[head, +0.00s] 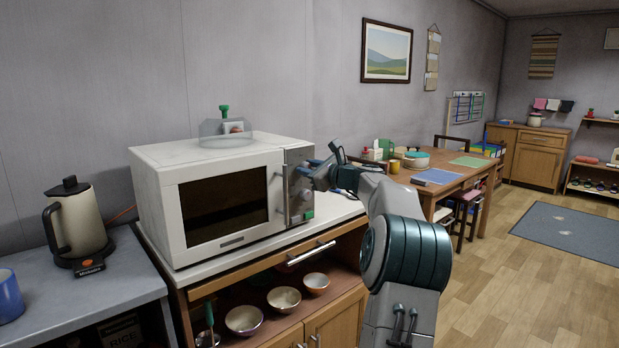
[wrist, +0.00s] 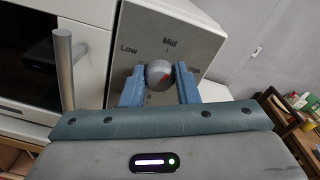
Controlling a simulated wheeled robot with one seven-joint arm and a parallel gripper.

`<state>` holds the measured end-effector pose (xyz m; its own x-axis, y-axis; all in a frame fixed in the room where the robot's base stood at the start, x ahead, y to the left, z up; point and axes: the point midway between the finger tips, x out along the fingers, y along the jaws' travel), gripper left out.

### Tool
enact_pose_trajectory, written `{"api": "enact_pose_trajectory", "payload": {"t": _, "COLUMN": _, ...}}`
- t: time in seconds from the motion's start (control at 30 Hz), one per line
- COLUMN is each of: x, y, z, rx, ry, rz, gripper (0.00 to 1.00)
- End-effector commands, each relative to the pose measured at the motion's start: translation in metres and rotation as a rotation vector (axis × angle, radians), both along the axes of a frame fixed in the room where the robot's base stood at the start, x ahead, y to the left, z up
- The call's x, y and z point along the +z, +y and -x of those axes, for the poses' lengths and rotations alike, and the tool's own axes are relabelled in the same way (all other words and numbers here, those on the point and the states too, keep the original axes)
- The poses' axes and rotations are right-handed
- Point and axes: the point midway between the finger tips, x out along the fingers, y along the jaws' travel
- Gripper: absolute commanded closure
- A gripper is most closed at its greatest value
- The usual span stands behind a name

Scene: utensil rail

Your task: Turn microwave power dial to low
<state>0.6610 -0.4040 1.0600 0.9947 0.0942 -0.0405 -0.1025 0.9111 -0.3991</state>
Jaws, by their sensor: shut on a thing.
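The white microwave (head: 160,220) stands on the counter with its door shut, its grey control panel (head: 295,208) at the right of its front. In the wrist view the round grey power dial (wrist: 158,74) sits below the printed words Low, at its upper left, and Mid, above it. A small red mark shows on the right part of the dial. My gripper (wrist: 160,80) is shut on the dial, one blue finger on each side. The right finger hides the panel there. In the head view my gripper (head: 312,174) is at the panel and the dial is hidden.
The microwave's upright door handle (wrist: 64,70) stands out just left of my gripper. A clear lidded container (head: 226,140) is on top of the microwave. A kettle (head: 78,220) stands on the left counter. Bowls (head: 284,299) sit on the shelf below.

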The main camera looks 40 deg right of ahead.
Motion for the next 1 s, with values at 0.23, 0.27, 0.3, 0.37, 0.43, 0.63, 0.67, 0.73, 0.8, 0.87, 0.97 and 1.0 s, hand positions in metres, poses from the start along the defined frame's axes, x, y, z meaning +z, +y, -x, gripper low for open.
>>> {"api": "enact_pose_trajectory", "payload": {"t": 0.23, "x": -0.0061, "y": 0.0002, "z": 0.0002, "rx": 0.0, "ry": -0.017, "rz": 0.236, "gripper": 0.95}}
{"api": "enact_pose_trajectory", "payload": {"t": 0.27, "x": -0.0059, "y": 0.0004, "z": 0.0001, "rx": 0.0, "ry": -0.02, "rz": 0.264, "gripper": 0.95}}
{"api": "enact_pose_trajectory", "payload": {"t": 0.3, "x": -0.0059, "y": 0.0005, "z": 0.0001, "rx": 0.0, "ry": -0.023, "rz": 0.302, "gripper": 0.95}}
{"api": "enact_pose_trajectory", "payload": {"t": 0.37, "x": -0.0062, "y": 0.0004, "z": 0.0002, "rx": -0.001, "ry": -0.026, "rz": 0.358, "gripper": 0.95}}
{"api": "enact_pose_trajectory", "payload": {"t": 0.43, "x": -0.0061, "y": 0.0002, "z": 0.0005, "rx": -0.002, "ry": -0.032, "rz": 0.425, "gripper": 0.95}}
{"api": "enact_pose_trajectory", "payload": {"t": 0.63, "x": -0.0063, "y": 0.0009, "z": 0.0001, "rx": -0.001, "ry": -0.047, "rz": 0.613, "gripper": 0.95}}
{"api": "enact_pose_trajectory", "payload": {"t": 0.67, "x": -0.0062, "y": 0.0009, "z": 0.0001, "rx": -0.001, "ry": -0.05, "rz": 0.643, "gripper": 0.95}}
{"api": "enact_pose_trajectory", "payload": {"t": 0.73, "x": -0.0066, "y": 0.0009, "z": 0.0002, "rx": -0.001, "ry": -0.054, "rz": 0.709, "gripper": 0.95}}
{"api": "enact_pose_trajectory", "payload": {"t": 0.8, "x": -0.0064, "y": 0.0007, "z": 0.0004, "rx": -0.002, "ry": -0.059, "rz": 0.775, "gripper": 0.95}}
{"api": "enact_pose_trajectory", "payload": {"t": 0.87, "x": -0.0067, "y": 0.0005, "z": 0.0005, "rx": -0.002, "ry": -0.063, "rz": 0.833, "gripper": 0.95}}
{"api": "enact_pose_trajectory", "payload": {"t": 0.97, "x": -0.0067, "y": 0.0006, "z": 0.0004, "rx": -0.001, "ry": -0.071, "rz": 0.926, "gripper": 0.95}}
{"api": "enact_pose_trajectory", "payload": {"t": 1.0, "x": -0.0066, "y": 0.0006, "z": 0.0004, "rx": -0.002, "ry": -0.073, "rz": 0.964, "gripper": 0.95}}
